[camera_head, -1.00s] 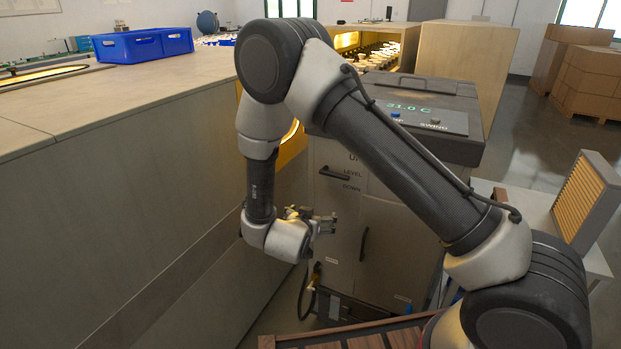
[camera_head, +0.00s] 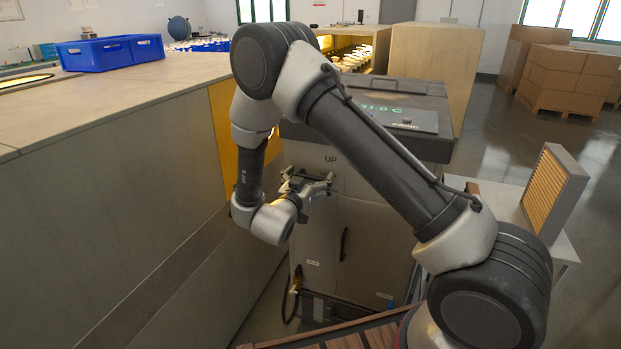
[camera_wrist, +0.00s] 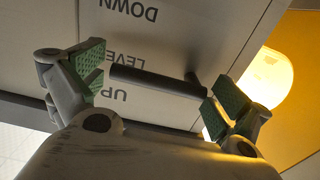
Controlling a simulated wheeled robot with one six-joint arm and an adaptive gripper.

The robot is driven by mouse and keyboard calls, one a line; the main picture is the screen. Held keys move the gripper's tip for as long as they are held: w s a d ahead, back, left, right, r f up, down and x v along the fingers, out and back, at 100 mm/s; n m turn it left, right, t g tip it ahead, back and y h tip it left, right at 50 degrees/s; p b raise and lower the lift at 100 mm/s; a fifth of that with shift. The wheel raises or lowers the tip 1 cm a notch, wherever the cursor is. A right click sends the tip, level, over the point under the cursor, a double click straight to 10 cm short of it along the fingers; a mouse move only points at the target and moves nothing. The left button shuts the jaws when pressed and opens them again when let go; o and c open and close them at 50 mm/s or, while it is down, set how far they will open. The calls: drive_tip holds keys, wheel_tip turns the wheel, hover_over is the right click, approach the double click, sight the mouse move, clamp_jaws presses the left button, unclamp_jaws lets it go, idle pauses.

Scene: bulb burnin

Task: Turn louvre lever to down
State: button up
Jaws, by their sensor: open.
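The black louvre lever (camera_wrist: 158,82) is a bar on the pale front of a cabinet (camera_head: 380,245). In the wrist view the labels are upside down. The lever points sideways at the LEVEL mark (camera_wrist: 122,57), between DOWN (camera_wrist: 128,9) and UP (camera_wrist: 105,95). My gripper (camera_wrist: 158,86) is open, with one green-padded finger near each end of the lever. I cannot tell whether either finger touches it. In the head view my gripper (camera_head: 308,187) is at the cabinet front below the UP label and hides the lever.
A long counter (camera_head: 110,190) stands close on the left, with a blue crate (camera_head: 112,52) on top. A vertical door handle (camera_head: 343,243) is below my gripper. A slatted panel (camera_head: 556,195) stands at the right. A glowing bulb (camera_wrist: 266,78) shows beside the cabinet.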

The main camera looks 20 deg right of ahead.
drive_tip(key=c, duration=1.4)
drive_tip(key=m, duration=0.2)
drive_tip(key=f+m, duration=0.1)
drive_tip(key=m, duration=0.1)
drive_tip(key=shift+w+a+f+m, duration=0.1)
drive_tip(key=shift+f+m, duration=0.1)
drive_tip(key=shift+m, duration=0.1)
drive_tip(key=shift+w+a+f+m, duration=0.1)
drive_tip(key=shift+f+m, duration=0.15)
drive_tip(key=shift+m, duration=0.6)
drive_tip(key=shift+w+a+f+m, duration=0.1)
drive_tip(key=shift+f+m, duration=0.1)
drive_tip(key=shift+m, duration=0.65)
drive_tip(key=o, duration=1.4)
